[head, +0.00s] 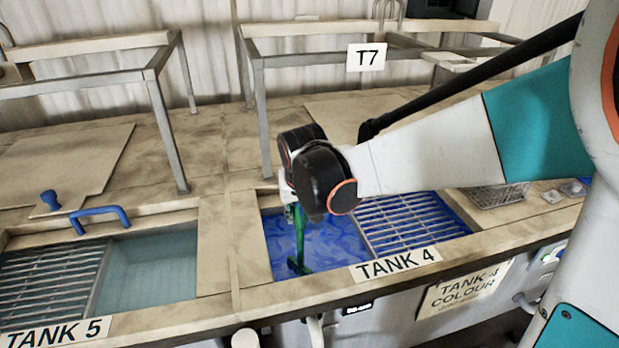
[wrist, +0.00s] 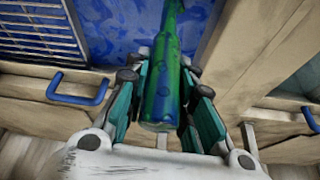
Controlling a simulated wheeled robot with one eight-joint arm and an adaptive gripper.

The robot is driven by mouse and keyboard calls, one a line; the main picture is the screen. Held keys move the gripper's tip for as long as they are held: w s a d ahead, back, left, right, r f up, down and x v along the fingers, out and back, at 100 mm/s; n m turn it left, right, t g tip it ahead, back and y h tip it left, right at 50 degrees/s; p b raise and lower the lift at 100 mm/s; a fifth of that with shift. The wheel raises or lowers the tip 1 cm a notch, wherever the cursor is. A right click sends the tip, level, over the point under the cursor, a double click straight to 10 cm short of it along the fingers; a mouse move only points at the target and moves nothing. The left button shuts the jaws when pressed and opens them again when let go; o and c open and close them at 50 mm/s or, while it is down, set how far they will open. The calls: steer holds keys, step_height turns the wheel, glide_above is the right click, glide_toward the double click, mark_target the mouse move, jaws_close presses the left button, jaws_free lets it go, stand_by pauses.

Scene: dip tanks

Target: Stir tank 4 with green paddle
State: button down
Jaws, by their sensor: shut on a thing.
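The green paddle (head: 299,240) hangs roughly upright over tank 4, its lower end at the blue liquid (head: 325,250). In the wrist view the green paddle's handle (wrist: 160,85) lies between the two fingers of my gripper (wrist: 162,100), which is shut on it. In the head view my gripper (head: 290,190) is above the left, open part of tank 4 and partly hidden by my arm. The label reads TANK 4 (head: 395,264). How deep the paddle's end sits in the liquid is hard to tell.
A metal grate (head: 410,222) covers the right part of tank 4. Tank 5 (head: 150,270), with pale liquid, a grate and a blue handle (head: 100,214), is on the left. A metal frame (head: 262,110) stands behind tank 4. A wire basket (head: 495,196) is at right.

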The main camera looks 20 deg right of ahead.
steer(key=shift+s, duration=0.75)
steer(key=shift+d, duration=0.2)
steer(key=d, duration=1.3)
steer(key=w+b, duration=0.1)
steer(key=w, duration=0.8)
steer(key=a, duration=1.4)
steer(key=s, duration=0.9)
steer(key=shift+d, duration=0.25)
steer(key=w+d, duration=0.4)
steer(key=d, duration=0.2)
steer(key=shift+w+d, duration=0.2)
steer(key=shift+d, duration=0.15)
